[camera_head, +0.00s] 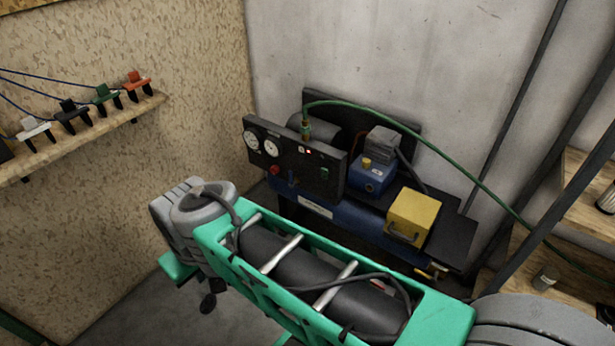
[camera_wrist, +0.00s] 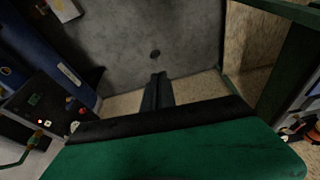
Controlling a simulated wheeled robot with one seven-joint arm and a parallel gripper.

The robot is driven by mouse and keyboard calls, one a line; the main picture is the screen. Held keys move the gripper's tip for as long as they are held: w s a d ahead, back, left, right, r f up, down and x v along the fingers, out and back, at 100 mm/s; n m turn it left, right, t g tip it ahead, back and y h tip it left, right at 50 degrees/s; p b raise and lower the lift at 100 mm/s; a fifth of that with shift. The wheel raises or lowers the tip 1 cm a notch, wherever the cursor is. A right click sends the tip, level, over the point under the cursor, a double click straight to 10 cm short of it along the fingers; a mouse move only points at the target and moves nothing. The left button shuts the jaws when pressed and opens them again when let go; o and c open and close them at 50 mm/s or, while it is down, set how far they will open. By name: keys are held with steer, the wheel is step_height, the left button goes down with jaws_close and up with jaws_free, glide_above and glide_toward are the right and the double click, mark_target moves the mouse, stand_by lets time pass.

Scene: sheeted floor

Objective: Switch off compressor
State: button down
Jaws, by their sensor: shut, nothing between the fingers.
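The compressor has a black control panel (camera_head: 310,175) with two white gauges (camera_head: 262,143), a red knob (camera_head: 275,170), a small lit red light (camera_head: 308,151) and a green control (camera_head: 324,172). Its blue tank (camera_head: 350,222) is partly hidden behind my arm. In the wrist view the blue tank (camera_wrist: 45,50) and the panel (camera_wrist: 38,108) are at the left, with the red light lit and a red knob (camera_wrist: 82,111). My gripper (camera_wrist: 158,80) is shut and empty, pointing at the floor, apart from the panel. In the head view my gripper is mostly hidden.
A yellow box (camera_head: 413,215) stands right of the panel. A green hose (camera_head: 440,150) runs from the compressor to the right. A shelf (camera_head: 80,135) with clamps is on the left wall; wooden shelving (camera_head: 560,245) is at right. Bare floor (camera_head: 130,315) is at lower left.

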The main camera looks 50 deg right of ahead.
steer(key=w+d+f+m+t+h+b, duration=0.1)
steer(key=w+d+f+h+b, duration=0.1)
steer(key=w+d+f+b, duration=0.55)
steer(key=n+g+h+b, duration=0.2)
steer(key=h+b, duration=1.5)
steer(key=b, duration=1)
glide_toward(324, 172)
steer(key=shift+g, duration=0.4)
steer(key=d+b, duration=0.1)
steer(key=d, duration=0.1)
steer(key=d+b, duration=0.1)
steer(key=d, duration=0.1)
steer(key=w+d+b, duration=0.1)
steer(key=d+b, duration=0.1)
steer(key=shift+d+r, duration=0.15)
steer(key=shift+r, duration=0.05)
steer(key=shift+d+r, duration=0.1)
steer(key=shift+d, duration=0.15)
